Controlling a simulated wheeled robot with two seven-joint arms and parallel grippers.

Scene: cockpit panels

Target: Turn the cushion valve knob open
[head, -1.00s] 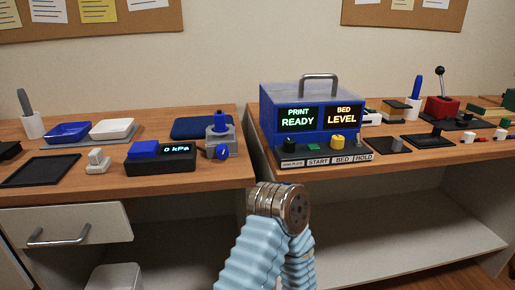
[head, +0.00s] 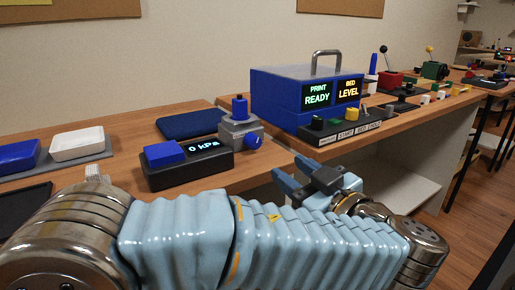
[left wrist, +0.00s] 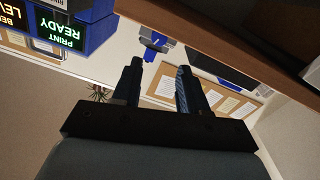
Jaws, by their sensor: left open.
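The blue valve knob (head: 255,142) sticks out from the front of a grey valve block (head: 238,133) that has a blue upright cylinder on top. The block stands beside a black box (head: 190,165) with a blue pad and a display reading 0 kPa. My left gripper (head: 289,168) is open and empty, in front of the desk edge, lower and to the right of the knob, apart from it. In the left wrist view, which is upside down, the valve block (left wrist: 157,42) appears small beyond the open fingers (left wrist: 159,66). My right gripper is out of view.
A blue printer box (head: 280,98) with two lit screens and a knob panel (head: 340,130) stands right of the valve. A blue cushion pad (head: 188,124) lies behind the black box. White and blue trays (head: 77,145) are at left. The space before the desk edge is open.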

